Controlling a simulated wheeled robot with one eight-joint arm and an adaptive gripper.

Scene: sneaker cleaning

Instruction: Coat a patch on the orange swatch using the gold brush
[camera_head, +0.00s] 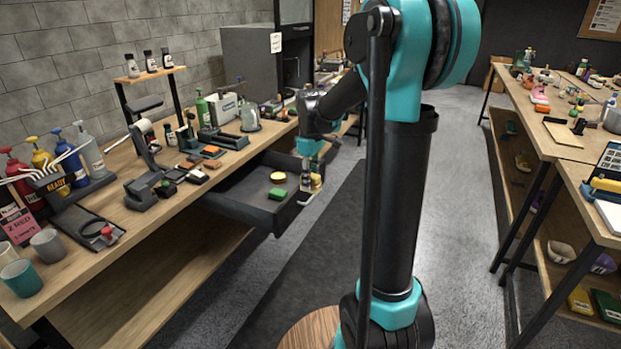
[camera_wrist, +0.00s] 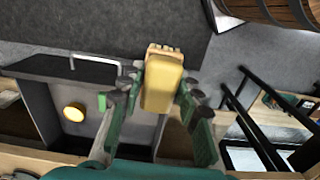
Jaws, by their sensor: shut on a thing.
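The gold brush (camera_head: 315,184) shows small between the fingers in the head view. A small orange piece (camera_head: 211,150) lies on the left-hand bench top; I cannot tell whether it is the orange swatch. No swatch shows clearly in the wrist view.
The dark drawer (camera_head: 235,205) stands open and holds a yellow round piece (camera_head: 278,177) and a green piece (camera_head: 277,194). The left-hand bench (camera_head: 150,213) is crowded with bottles, cups and tools. A wooden barrel (camera_wrist: 270,10) stands nearby. The floor aisle is clear.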

